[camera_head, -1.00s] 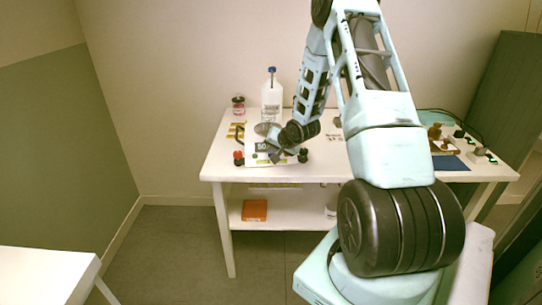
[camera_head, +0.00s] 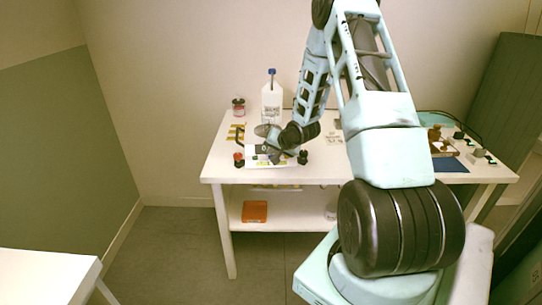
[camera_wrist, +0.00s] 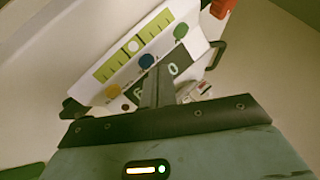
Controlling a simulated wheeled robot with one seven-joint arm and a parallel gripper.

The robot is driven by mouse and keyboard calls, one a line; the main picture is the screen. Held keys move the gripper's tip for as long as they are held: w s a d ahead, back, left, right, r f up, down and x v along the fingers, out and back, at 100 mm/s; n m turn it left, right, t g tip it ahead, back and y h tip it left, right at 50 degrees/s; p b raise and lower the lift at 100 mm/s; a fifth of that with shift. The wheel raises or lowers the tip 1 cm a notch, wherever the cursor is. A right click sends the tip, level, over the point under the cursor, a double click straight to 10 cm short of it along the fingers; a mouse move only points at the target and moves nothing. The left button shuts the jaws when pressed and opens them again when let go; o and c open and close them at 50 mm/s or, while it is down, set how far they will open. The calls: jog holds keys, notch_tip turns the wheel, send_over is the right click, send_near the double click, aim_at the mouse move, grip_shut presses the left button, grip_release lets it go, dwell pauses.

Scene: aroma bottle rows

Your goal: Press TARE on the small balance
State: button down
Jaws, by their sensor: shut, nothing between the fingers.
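The small balance (camera_head: 284,162) is a white unit at the front left of the table. In the wrist view its front panel (camera_wrist: 125,52) shows a yellow-green scale strip, a green button (camera_wrist: 180,31), a blue button (camera_wrist: 147,61), a brownish button (camera_wrist: 113,91) and a dark display (camera_wrist: 178,65) with a light 0. I cannot read which button is TARE. My gripper (camera_head: 273,157) is shut and empty at the balance's front. In the wrist view its fingertips (camera_wrist: 155,75) overlap the panel between the blue button and the display; whether they touch is unclear.
A white bottle with a blue top (camera_head: 271,103) and a small red jar (camera_head: 238,106) stand behind the balance. A red knob (camera_head: 238,159) and a dark knob (camera_head: 303,157) flank it. An orange box (camera_head: 254,211) lies on the lower shelf. Several small items crowd the table's right end.

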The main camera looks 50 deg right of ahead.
jog(key=shift+r, duration=0.35)
jog(key=shift+r, duration=0.1)
notch_tip(320, 180, up, 5)
jog(key=p, duration=0.4)
jog(key=shift+p, duration=0.4)
dwell(0.5)
